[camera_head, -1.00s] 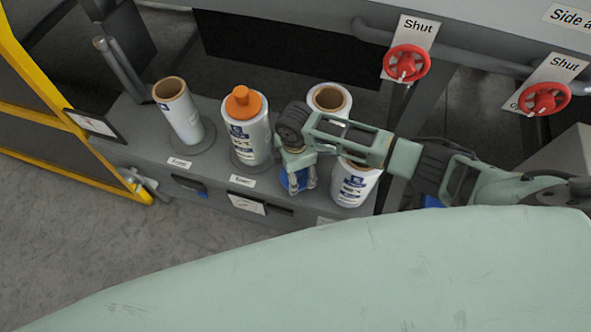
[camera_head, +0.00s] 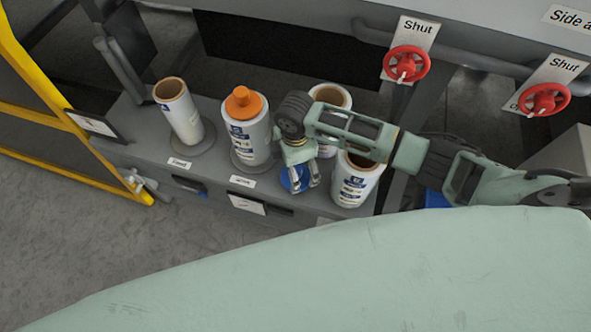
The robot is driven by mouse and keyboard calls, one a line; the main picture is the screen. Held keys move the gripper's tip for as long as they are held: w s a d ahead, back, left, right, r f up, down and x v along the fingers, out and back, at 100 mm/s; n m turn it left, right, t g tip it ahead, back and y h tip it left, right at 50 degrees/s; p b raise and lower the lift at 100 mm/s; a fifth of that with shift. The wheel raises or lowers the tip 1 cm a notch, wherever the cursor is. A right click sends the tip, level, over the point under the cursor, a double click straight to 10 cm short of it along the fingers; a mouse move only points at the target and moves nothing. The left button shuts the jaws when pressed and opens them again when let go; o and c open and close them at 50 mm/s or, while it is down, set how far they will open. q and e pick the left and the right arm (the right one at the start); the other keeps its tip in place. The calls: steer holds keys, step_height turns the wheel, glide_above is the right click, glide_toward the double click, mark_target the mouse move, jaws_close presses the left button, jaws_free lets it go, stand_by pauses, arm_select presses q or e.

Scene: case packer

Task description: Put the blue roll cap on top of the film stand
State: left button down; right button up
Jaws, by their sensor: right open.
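The blue roll cap (camera_head: 290,180) is a round blue piece low on the front part of the long grey film stand (camera_head: 140,138), between the orange-topped roll and the front right roll. My right gripper (camera_head: 302,187) points down over the cap. Its fingers are open and cover part of the cap; whether they touch it I cannot tell. My left gripper is not in view.
A film roll with an orange cap (camera_head: 243,103) stands left of my gripper, and a thin open roll (camera_head: 178,112) farther left. Open rolls stand behind (camera_head: 331,95) and right (camera_head: 354,183) of it, close by. Red valve handles (camera_head: 407,66) hang above.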

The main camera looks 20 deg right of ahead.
step_height(320, 180, up, 9)
steer(key=shift+f, duration=0.15)
